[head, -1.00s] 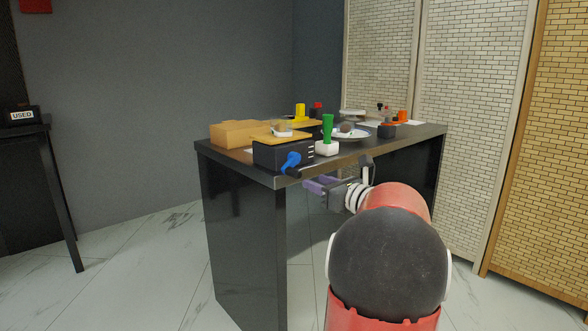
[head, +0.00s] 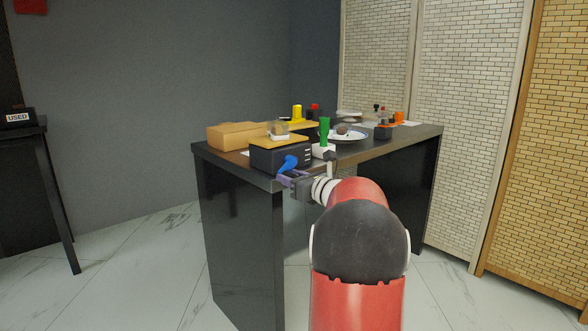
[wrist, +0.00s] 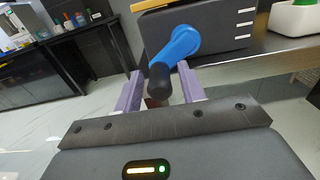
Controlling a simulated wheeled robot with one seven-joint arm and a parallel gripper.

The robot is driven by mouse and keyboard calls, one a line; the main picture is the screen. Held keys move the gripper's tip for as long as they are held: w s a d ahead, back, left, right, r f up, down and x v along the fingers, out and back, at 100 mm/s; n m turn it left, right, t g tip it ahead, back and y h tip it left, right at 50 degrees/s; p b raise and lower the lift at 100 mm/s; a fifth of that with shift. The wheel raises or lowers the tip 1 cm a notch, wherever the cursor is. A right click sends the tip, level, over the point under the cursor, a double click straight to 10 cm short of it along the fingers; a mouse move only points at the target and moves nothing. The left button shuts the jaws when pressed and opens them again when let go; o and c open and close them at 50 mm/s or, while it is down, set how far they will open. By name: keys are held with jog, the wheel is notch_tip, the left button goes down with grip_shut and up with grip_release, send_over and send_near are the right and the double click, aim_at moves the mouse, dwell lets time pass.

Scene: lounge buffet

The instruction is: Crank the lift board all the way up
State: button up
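The lift is a black box (head: 268,158) at the near end of the counter, with a wooden lift board (head: 278,142) lying on its top. A small glass-like item stands on the board. The blue crank (head: 288,164) is on the box's front face; in the wrist view the blue crank arm (wrist: 182,45) slants down to a black handle knob (wrist: 160,82). My gripper (head: 284,178) is at the crank. In the wrist view its purple fingers (wrist: 160,92) are open on either side of the black knob, with visible gaps. The box's level marks (wrist: 245,24) show pale.
A cardboard-coloured box (head: 232,136) stands left of the lift. A white pot with a green top (head: 324,140) stands close on the right. The counter's front edge is just under the crank.

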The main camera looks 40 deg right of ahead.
grip_shut()
jog(key=shift+d+f, duration=0.85)
jog(key=shift+d, duration=0.2)
jog(key=shift+w+d+p, duration=0.15)
jog(key=shift+d+p, duration=0.15)
jog(key=shift+d, duration=1.05)
